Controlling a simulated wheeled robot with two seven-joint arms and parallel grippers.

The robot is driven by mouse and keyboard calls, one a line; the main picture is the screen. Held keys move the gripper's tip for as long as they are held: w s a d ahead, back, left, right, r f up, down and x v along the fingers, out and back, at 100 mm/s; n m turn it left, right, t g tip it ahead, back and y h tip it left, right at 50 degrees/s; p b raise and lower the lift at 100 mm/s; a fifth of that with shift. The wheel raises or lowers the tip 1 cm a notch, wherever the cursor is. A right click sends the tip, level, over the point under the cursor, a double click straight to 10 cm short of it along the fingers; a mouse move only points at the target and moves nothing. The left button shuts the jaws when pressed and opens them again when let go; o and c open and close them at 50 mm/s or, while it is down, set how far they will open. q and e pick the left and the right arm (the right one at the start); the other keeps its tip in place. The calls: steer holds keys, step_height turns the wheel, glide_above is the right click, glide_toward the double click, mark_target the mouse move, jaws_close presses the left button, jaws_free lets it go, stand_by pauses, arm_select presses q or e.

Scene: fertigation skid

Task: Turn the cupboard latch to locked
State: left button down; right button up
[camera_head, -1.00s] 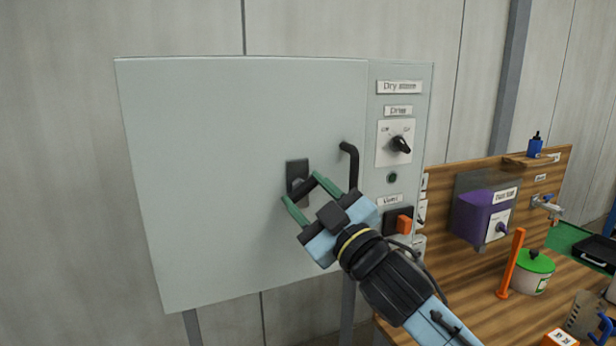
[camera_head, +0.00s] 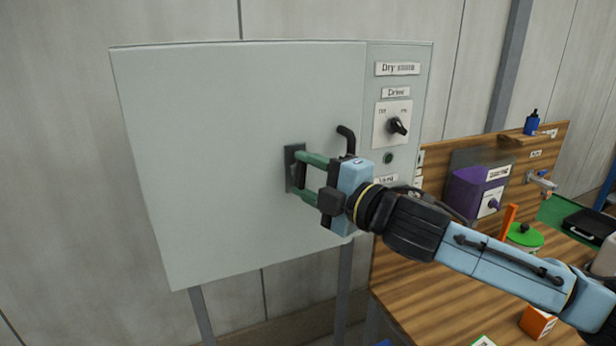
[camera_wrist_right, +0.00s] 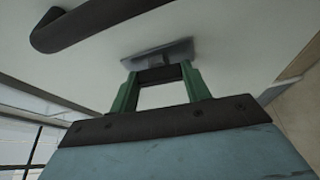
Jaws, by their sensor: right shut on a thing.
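The cupboard latch has a dark upright plate (camera_head: 290,166) on the pale grey-green cupboard door (camera_head: 230,120). It also shows in the right wrist view as a grey plate (camera_wrist_right: 160,54). My right gripper (camera_head: 298,174) reaches it from the right, its two green fingertips at the plate, one above the other. In the right wrist view the gripper (camera_wrist_right: 160,82) is shut on the dark latch knob (camera_wrist_right: 158,73) between its fingers. The knob's exact angle is hard to tell. My left gripper is out of view.
A black bent door handle (camera_head: 346,138) stands just behind my right gripper; it also shows in the wrist view (camera_wrist_right: 90,22). A rotary switch (camera_head: 397,126) is on the panel to the right. A wooden bench (camera_head: 420,295) with a purple container (camera_head: 468,190) stands at the right.

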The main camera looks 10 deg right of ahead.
steer(key=shift+n, duration=0.6)
steer(key=o, duration=1)
steer(key=shift+s+d, duration=0.1)
steer(key=b+v, duration=0.3)
steer(key=v, duration=1)
steer(key=shift+r, duration=0.3)
